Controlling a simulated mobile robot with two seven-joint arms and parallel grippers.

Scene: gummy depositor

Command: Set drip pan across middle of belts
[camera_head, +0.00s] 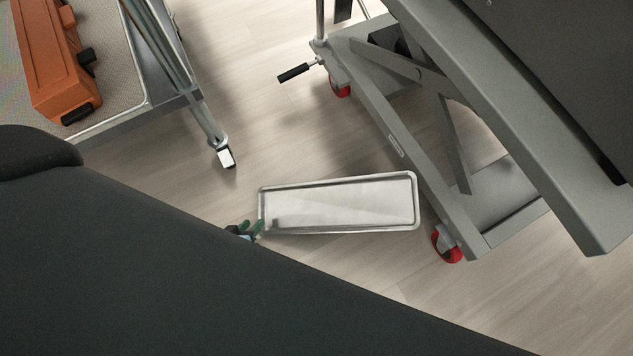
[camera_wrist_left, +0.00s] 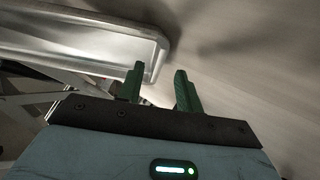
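The drip pan (camera_head: 340,183) is a long, shallow silver metal tray, seen from above in the middle of the head view. It looks empty and hangs above the floor beside the grey lift. My left gripper (camera_head: 250,228) is at the pan's near left corner, its green fingertips at the rim. In the left wrist view, the fingers (camera_wrist_left: 160,88) stand a little apart, and the pan's corner (camera_wrist_left: 158,52) runs down into the gap between them. The exact contact is partly hidden behind a finger. My right gripper and the belts are not in view.
A grey lift (camera_head: 440,205) with red wheels stands close to the pan's right end. A black-gripped handle (camera_head: 294,73) sticks out from it. A wheeled table (camera_head: 120,108) with an orange case (camera_head: 60,60) stands upper left. Clear floor lies between them. My own dark body covers the lower left.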

